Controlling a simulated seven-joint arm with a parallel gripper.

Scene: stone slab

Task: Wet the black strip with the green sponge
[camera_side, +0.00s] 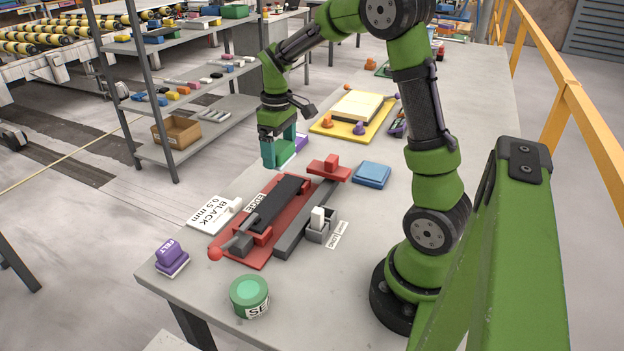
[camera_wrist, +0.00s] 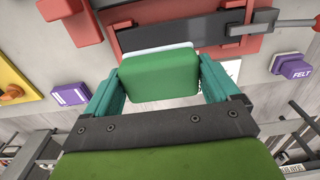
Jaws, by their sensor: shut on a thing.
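My gripper (camera_side: 280,150) hangs above the slab, just beyond the far end of the red fixture (camera_side: 240,257) in the side view. In the wrist view its teal fingers (camera_wrist: 160,85) are shut on the green sponge (camera_wrist: 158,78), one at each side. A pale layer shows along the sponge's far edge. In the side view the fingers mostly hide the sponge. The black strip (camera_side: 278,200) lies lengthwise on the red fixture, with a label at its near-left side. The sponge is apart from the strip, in the air.
A round green container (camera_side: 249,292) and a purple FELT block (camera_side: 171,256) stand near the front edge. A white BLACK 0.5 mm card (camera_side: 212,213) lies left of the fixture. A blue block (camera_side: 372,174), grey holder (camera_side: 320,228) and yellow tray (camera_side: 330,127) stand around it.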

